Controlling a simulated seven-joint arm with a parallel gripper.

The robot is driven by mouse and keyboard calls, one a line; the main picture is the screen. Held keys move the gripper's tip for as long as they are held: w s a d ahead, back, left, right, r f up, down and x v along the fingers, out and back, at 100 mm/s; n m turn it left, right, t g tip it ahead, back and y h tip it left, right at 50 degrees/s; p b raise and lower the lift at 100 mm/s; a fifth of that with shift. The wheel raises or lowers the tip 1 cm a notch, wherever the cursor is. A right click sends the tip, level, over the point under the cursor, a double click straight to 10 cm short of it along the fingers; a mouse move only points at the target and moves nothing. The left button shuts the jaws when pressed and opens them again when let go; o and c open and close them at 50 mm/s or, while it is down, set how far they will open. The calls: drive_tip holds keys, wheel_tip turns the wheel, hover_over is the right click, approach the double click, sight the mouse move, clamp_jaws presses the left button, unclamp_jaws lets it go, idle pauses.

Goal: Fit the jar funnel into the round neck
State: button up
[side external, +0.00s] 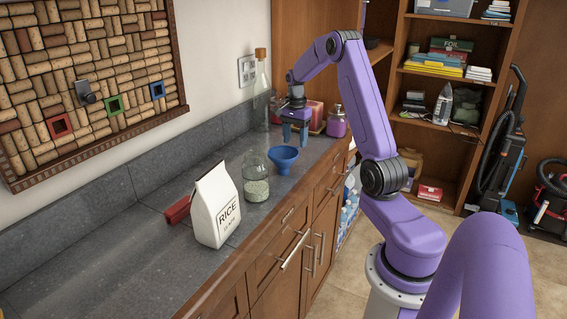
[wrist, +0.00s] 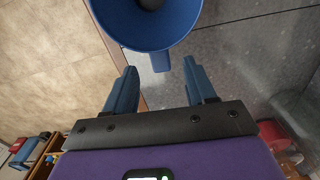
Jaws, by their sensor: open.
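The blue funnel (side external: 284,154) stands on the counter with its wide mouth up, just right of the glass jar. In the wrist view the funnel (wrist: 150,22) is at the top edge, partly cut off, with a small tab pointing toward my fingers. The glass jar (side external: 256,178) is upright, partly filled with pale grains; its round neck is at the top. My gripper (side external: 295,136) is open and empty, fingers pointing down, just behind and above the funnel. In the wrist view its blue fingers (wrist: 160,88) are spread apart below the funnel, with the tab between and ahead of them.
A white rice bag (side external: 216,207) stands left of the jar, with a red object (side external: 178,210) behind it. A tall corked bottle (side external: 262,95) and a purple-and-clear dispenser (side external: 336,122) stand farther back. The counter's front edge is close to the funnel and jar.

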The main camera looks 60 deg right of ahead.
sight(294, 149)
drive_tip(key=shift+a+f, duration=0.1)
drive_tip(key=shift+f, duration=2.2)
clamp_jaws()
drive_tip(key=shift+r, duration=0.15)
